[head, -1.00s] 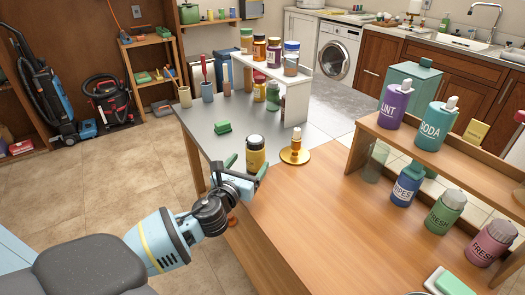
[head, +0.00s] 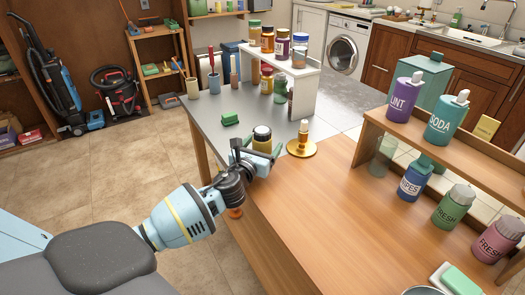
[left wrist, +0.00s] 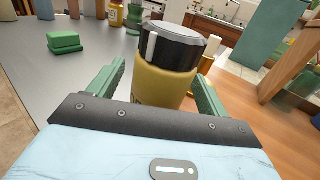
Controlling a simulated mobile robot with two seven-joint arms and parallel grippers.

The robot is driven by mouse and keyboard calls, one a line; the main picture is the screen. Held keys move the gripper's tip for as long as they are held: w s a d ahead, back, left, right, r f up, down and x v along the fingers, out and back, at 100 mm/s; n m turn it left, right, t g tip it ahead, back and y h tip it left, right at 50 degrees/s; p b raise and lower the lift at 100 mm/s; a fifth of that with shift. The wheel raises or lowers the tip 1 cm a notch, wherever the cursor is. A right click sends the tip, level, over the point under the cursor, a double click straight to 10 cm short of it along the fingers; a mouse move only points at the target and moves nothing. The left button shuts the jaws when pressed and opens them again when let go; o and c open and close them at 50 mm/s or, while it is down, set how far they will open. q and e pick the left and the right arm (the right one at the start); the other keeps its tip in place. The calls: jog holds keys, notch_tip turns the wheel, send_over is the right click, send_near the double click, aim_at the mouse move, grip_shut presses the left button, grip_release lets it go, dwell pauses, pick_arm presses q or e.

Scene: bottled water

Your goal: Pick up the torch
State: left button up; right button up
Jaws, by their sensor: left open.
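The torch (head: 262,134) looks like an upright yellow cylinder with a black faceted top, standing near the left edge of the table. It fills the middle of the left wrist view (left wrist: 163,82). My left gripper (head: 262,150) is open, low at the near side of the torch. Its green fingers (left wrist: 155,88) lie on either side of the yellow body, with the torch between them. Whether either finger touches it is unclear. The torch's lower part is hidden by my gripper. My right gripper is not in view.
A gold candle holder (head: 302,147) stands close to the right of the torch. A green block (head: 230,119) lies behind left on the grey surface (head: 205,125). A white riser (head: 303,95) with jars is behind. A wooden shelf (head: 440,150) with bottles stands right.

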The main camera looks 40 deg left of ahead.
pick_arm(q)
jog(key=shift+w+a, duration=0.15)
jog(key=shift+w, duration=0.55)
jog(key=c, duration=1)
jog(key=shift+c, duration=0.7)
jog(key=shift+r, duration=0.1)
